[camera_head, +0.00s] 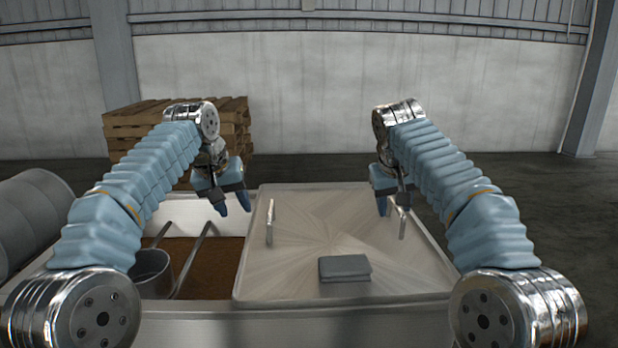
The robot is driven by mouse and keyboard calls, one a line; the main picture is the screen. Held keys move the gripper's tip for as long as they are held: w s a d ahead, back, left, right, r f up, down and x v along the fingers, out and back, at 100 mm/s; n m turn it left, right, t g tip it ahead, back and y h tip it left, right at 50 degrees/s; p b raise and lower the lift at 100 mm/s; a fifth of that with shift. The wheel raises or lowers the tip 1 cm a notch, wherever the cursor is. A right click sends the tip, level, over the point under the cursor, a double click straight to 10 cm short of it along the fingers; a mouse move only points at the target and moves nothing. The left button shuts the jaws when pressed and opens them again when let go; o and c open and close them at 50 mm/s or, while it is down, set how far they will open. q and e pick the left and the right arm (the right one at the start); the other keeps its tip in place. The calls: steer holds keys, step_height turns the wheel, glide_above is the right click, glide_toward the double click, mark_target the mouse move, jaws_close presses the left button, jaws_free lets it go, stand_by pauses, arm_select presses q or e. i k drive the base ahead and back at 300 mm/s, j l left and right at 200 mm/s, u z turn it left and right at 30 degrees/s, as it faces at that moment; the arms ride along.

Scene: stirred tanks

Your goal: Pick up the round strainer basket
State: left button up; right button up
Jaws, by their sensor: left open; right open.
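The round strainer basket (152,272) is a grey metal cylinder with an open top. It sits at the left end of the tank's open part, near the front wall, and my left forearm is close beside it in the picture. Its holes are too small to tell. My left gripper (234,205) is open and empty, above the tank to the right of and beyond the basket. My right gripper (392,205) is open and empty above the right part of the lid, far from the basket.
A large metal lid (320,220) covers the tank's right part, with upright handles (270,223) and a folded grey cloth (345,268) on it. Metal bars (192,262) slant over brown contents (215,270). Wooden pallets (235,125) stand behind; a grey drum (35,215) lies left.

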mark_target(152, 273)
steer(key=k+j, duration=0.35)
steer(key=k, duration=0.15)
steer(key=k+j, duration=0.3)
steer(key=k, duration=0.25)
